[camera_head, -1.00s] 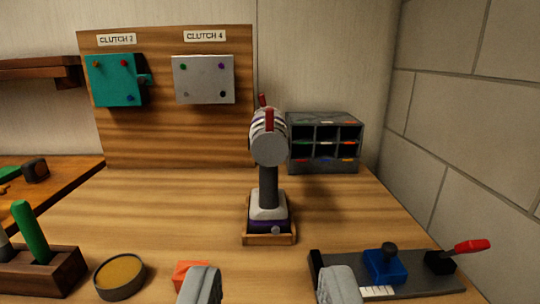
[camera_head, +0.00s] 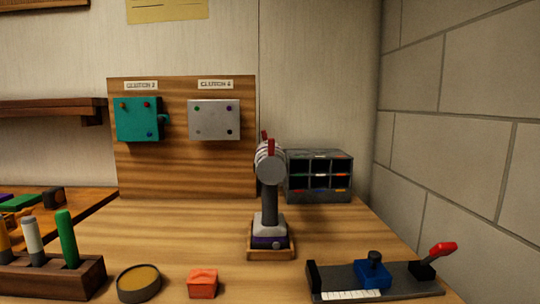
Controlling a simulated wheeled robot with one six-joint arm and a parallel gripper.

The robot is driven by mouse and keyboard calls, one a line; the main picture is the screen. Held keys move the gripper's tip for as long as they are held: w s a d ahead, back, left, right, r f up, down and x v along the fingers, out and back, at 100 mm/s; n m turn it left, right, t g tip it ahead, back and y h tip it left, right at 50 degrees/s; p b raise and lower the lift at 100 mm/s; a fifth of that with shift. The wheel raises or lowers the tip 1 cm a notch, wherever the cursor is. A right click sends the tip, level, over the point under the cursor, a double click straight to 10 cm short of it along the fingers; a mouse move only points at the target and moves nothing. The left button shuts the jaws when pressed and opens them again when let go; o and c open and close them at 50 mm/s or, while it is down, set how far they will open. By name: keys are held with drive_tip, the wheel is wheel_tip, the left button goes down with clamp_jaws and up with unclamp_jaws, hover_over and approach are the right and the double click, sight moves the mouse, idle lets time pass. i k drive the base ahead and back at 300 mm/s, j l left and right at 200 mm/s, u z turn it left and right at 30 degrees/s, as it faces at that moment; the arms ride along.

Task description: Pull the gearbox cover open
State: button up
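No part is labelled as a gearbox, so I cannot tell for certain which is the gearbox cover. A teal box (camera_head: 138,119) with a small handle on its right side hangs on the upright wooden board under a "CLUTCH" label. A light grey box (camera_head: 214,119) with small coloured dots hangs to its right. In the middle of the table, a device with a round grey end (camera_head: 270,167) and red levers stands upright on a dark post. No opening shows on any of them. My gripper is out of view.
A grey compartment rack (camera_head: 319,177) stands behind the device. At the front are a wooden holder (camera_head: 60,279) with coloured handles, a round tin (camera_head: 139,282), an orange block (camera_head: 202,283) and a dark fixture (camera_head: 340,280) with a red-tipped lever. A block wall bounds the right.

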sight(133, 122)
drive_tip(key=i+j, duration=0.1)
drive_tip(key=j, duration=0.25)
drive_tip(key=i+j, duration=0.1)
drive_tip(key=j, duration=0.25)
drive_tip(key=i+j, duration=0.15)
drive_tip(key=j, duration=0.2)
drive_tip(key=i+j, duration=0.1)
drive_tip(key=j, duration=0.25)
